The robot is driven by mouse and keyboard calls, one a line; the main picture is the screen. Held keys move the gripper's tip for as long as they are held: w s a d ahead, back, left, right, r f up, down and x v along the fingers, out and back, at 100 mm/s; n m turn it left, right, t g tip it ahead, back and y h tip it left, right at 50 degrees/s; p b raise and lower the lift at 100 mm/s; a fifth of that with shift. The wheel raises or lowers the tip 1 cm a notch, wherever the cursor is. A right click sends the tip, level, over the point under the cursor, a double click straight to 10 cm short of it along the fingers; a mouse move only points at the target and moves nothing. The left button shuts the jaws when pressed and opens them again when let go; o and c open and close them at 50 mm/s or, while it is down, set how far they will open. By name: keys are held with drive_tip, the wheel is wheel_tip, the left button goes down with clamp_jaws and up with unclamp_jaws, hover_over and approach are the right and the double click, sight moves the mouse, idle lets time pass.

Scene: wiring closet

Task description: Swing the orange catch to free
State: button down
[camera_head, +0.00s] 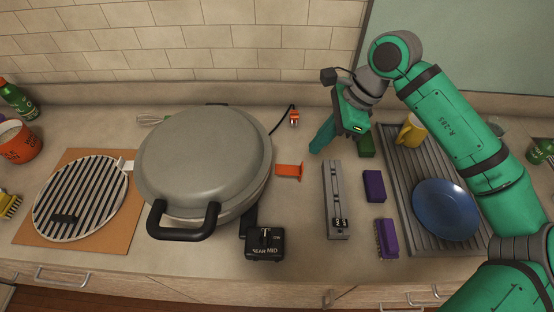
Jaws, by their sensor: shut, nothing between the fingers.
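The orange catch (289,170) is a short bar with an upturned right end. It sticks out to the right from beside the big round grey lidded appliance (203,155). The lid is down, and its black handle (184,222) faces the front. My gripper (318,147) is shut and empty, up and to the right of the catch and apart from it. Its teal fingers point down and left. A black box (265,243) with a small lever and lettering stands at the appliance's front right; whether it joins the catch is hidden.
A grey slotted rail (335,200), purple blocks (374,186) and a green block (366,145) lie right of the catch. A ribbed drainer (408,195) holds a blue plate (445,209) and yellow mug (411,131). A small orange plug (294,118) with black cord lies behind the catch.

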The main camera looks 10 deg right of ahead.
drive_tip(key=shift+r, duration=0.15)
wheel_tip(320, 180, up, 5)
drive_tip(key=shift+f, duration=0.1)
idle(0.4)
drive_tip(key=v, duration=1)
drive_tip(key=shift+r, duration=0.35)
drive_tip(key=shift+d, duration=0.15)
